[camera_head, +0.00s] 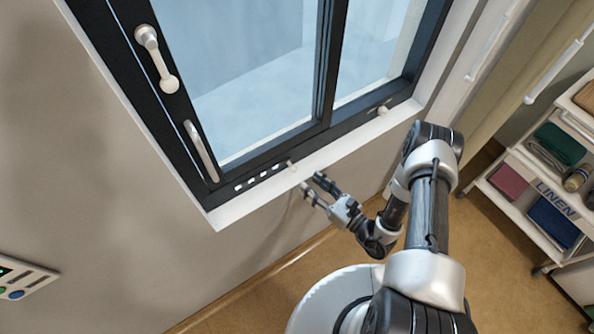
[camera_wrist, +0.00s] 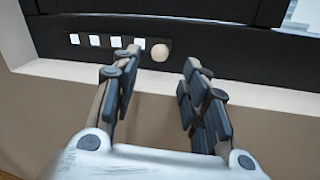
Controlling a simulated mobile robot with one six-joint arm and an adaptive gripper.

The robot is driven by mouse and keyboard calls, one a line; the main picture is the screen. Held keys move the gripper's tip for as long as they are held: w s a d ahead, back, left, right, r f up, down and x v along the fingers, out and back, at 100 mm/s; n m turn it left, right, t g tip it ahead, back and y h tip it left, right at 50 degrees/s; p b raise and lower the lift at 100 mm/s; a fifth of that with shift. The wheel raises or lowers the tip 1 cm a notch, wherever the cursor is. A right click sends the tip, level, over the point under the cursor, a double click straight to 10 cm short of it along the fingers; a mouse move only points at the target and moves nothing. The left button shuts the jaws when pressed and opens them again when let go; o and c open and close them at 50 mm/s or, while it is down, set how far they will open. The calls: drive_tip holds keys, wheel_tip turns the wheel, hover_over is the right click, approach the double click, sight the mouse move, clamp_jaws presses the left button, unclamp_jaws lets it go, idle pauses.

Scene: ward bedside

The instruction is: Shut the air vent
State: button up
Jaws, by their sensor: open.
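The air vent is a dark strip low in the black window frame, with a row of several bright slots (camera_head: 257,178). The slots also show in the wrist view (camera_wrist: 96,41). A small pale round knob (camera_head: 291,165) sits at the right end of the row; in the wrist view the knob (camera_wrist: 159,52) appears between my fingertips. My gripper (camera_head: 312,182) is open and empty, just below and right of the knob in the head view. The fingers (camera_wrist: 160,66) point at the frame, one on each side of the knob, and look short of it. No contact shows.
A white sill (camera_head: 335,148) runs below the frame. A pale window handle (camera_head: 156,58) and a metal pull bar (camera_head: 201,150) are on the left. Another pale knob (camera_head: 383,110) sits to the right. A linen cart (camera_head: 540,190) stands far right; a wall panel (camera_head: 22,280) is lower left.

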sight(291, 166)
drive_tip(key=x, duration=0.7)
drive_tip(key=shift+w+a, duration=0.2)
drive_tip(key=shift+c, duration=0.2)
clamp_jaws()
idle(0.3)
